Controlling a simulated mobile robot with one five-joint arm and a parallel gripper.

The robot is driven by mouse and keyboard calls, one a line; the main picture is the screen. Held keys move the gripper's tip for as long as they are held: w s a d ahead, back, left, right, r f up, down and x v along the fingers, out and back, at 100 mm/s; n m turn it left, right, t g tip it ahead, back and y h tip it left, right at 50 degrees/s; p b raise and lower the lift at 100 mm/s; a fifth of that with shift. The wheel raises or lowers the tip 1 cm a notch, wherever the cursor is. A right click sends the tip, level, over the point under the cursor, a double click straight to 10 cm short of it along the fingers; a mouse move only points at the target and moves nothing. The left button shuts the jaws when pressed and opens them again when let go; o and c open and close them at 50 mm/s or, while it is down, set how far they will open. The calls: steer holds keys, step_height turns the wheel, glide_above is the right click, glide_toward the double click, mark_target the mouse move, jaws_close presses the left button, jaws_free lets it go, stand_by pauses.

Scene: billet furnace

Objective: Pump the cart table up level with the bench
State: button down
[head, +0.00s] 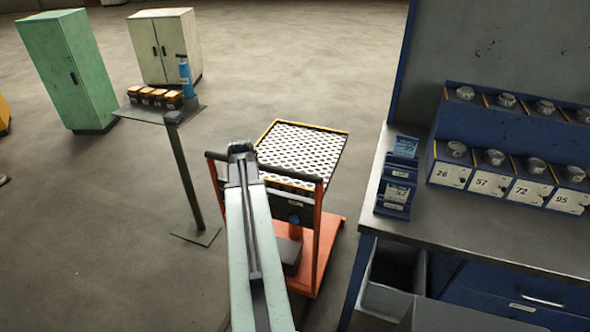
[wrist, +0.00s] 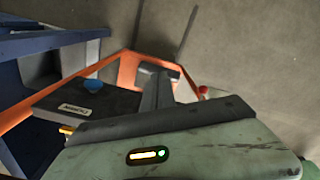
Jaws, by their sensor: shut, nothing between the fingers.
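The cart (head: 319,225) has an orange frame and a dark push handle, and stands left of the bench. Its table (head: 305,148) has a patterned top with yellow edges. The table looks lower than the bench top (head: 450,233), but I cannot judge the gap exactly. A dark grey block (head: 290,256) sits low on the cart, partly behind my arm. In the wrist view, my gripper (wrist: 158,88) is shut and empty, pointing toward a grey part (wrist: 158,70) inside the orange frame (wrist: 126,72). I cannot tell whether they touch. A red knob (wrist: 203,90) shows beside it.
The bench carries a blue rack (head: 480,160) with numbered bins and round metal pieces, and a small blue stand (head: 397,180). A post table (head: 150,112) with a blue bottle stands left. Green (head: 68,70) and cream (head: 165,45) cabinets stand behind. Floor between is clear.

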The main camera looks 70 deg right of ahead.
step_height(320, 180, down, 9)
steer(key=a+b, duration=0.1)
steer(key=b, duration=0.8)
steer(key=r+p, duration=0.6)
steer(key=d+r+p, duration=0.1)
steer(key=r+p, duration=0.2)
steer(key=shift+r, duration=0.15)
stand_by(0.4)
stand_by(0.6)
steer(key=a+r+p, duration=0.2)
steer(key=r+p, duration=0.1)
steer(key=a+r+p, duration=0.1)
steer(key=p, duration=0.1)
steer(key=shift+r, duration=0.35)
steer(key=shift+w, duration=0.1)
